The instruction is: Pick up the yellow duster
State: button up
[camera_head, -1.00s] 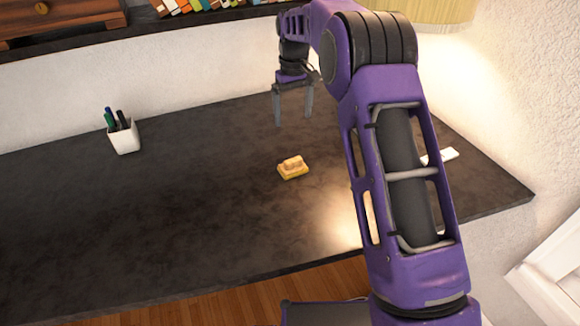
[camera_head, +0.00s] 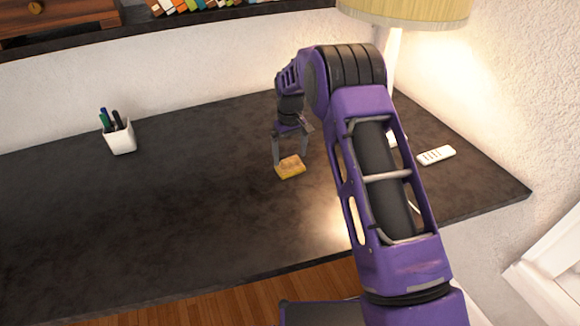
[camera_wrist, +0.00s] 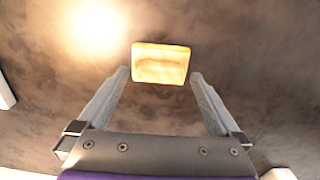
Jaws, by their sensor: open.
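The yellow duster (camera_head: 290,168) is a small block with a tan upper part, lying on the dark desk. In the wrist view the duster (camera_wrist: 160,64) is straight ahead, at and beyond the fingertips, centred between them. My gripper (camera_head: 291,158) is open and reaches down right at the duster in the head view. The wrist view shows the two fingers of my gripper (camera_wrist: 160,74) spread apart on either side of the duster's near end, with no clear contact. How high the fingertips are above the desk is hard to tell.
A white cup with pens (camera_head: 120,138) stands at the back left of the desk (camera_head: 150,220). A white remote (camera_head: 436,155) lies at the right, near a lamp (camera_head: 405,10). The desk around the duster is clear.

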aim_at(290, 159)
jog(key=shift+f, duration=0.6)
jog(key=c, duration=1.3)
jog(key=shift+r, duration=0.2)
notch_tip(290, 159, up, 10)
jog(key=shift+f, duration=0.1)
